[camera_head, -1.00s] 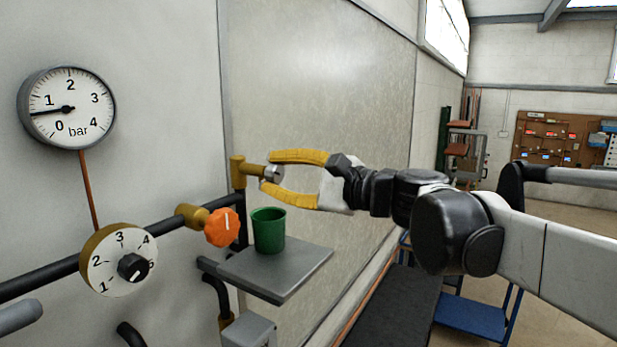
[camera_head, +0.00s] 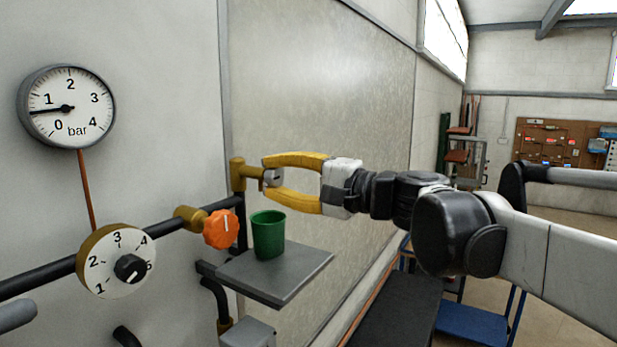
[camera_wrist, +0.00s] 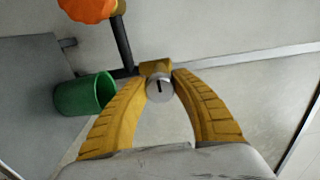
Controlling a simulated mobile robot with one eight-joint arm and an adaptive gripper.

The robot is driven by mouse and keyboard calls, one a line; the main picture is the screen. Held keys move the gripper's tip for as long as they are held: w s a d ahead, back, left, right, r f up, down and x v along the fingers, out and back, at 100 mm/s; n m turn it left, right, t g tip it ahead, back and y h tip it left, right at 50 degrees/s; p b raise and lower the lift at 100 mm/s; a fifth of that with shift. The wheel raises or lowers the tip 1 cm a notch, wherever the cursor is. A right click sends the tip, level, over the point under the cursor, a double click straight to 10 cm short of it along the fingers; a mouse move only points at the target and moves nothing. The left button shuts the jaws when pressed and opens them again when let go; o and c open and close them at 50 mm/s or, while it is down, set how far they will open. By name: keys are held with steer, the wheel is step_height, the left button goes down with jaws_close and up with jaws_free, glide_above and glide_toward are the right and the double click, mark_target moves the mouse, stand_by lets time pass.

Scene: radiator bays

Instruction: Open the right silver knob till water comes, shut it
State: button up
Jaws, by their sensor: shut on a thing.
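The silver knob (camera_head: 272,177) sits at the end of a brass fitting (camera_head: 246,172) on top of a black pipe. In the wrist view the knob (camera_wrist: 160,88) shows its round face with a dark slot mark. My gripper (camera_head: 270,178) has its two yellow fingers closed on the knob from either side, and it also shows in the wrist view (camera_wrist: 160,84). A green cup (camera_head: 268,236) stands upright on a grey shelf (camera_head: 300,272) below the knob. I see no water at the fitting. The inside of the cup is not clear.
An orange knob (camera_head: 221,229) is on the pipe left of the cup. A numbered dial (camera_head: 108,270) and a bar gauge (camera_head: 66,107), reading just under 1, are further left. The wall panel (camera_head: 330,80) is close behind the gripper.

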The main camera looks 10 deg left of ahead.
steer(key=o, duration=1.2)
steer(key=shift+a, duration=0.1)
steer(key=v, duration=1.2)
steer(key=shift+s, duration=0.1)
steer(key=shift+f, duration=0.1)
